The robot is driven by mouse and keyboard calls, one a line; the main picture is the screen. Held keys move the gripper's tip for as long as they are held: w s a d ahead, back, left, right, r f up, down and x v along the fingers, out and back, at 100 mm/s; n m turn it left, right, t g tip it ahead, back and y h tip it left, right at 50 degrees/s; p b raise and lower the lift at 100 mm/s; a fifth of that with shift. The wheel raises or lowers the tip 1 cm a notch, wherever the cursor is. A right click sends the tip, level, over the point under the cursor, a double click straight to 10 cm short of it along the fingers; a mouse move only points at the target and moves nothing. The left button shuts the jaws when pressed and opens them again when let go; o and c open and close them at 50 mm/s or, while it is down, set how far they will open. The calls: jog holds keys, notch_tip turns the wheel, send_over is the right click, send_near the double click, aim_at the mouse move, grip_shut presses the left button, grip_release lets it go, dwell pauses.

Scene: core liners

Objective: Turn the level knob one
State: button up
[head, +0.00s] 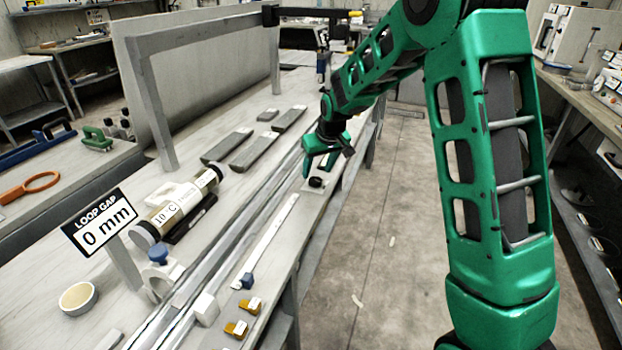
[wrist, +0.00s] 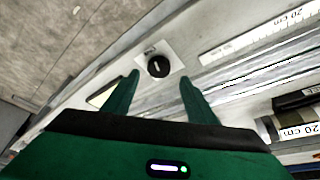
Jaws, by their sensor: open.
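The level knob (wrist: 158,66) is a round black knob with a pale line across its top, set on a light plate. In the wrist view it lies just ahead of my fingertips, roughly in line with the space between them. My gripper (wrist: 160,80) is green, open and empty, with one finger on each side of that space. In the head view my gripper (head: 322,165) is above the bench's right edge, and the dark knob (head: 316,182) shows just below it. I cannot tell whether the fingers reach down to the knob's height.
A sign (head: 100,222) reads "LOOP GAP 0 mm". A labelled tube (head: 178,208), a blue knob (head: 158,254) and a white bowl (head: 78,298) stand on the bench. Grey bars (head: 228,146) lie farther back. Yellow pieces (head: 236,328) lie near the front edge. The floor aisle to the right is clear.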

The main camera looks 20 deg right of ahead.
aim_at(315, 179)
jog(key=x, duration=0.5)
jog(key=shift+d, duration=0.2)
jog(key=shift+a, duration=0.1)
jog(key=c, duration=1.1)
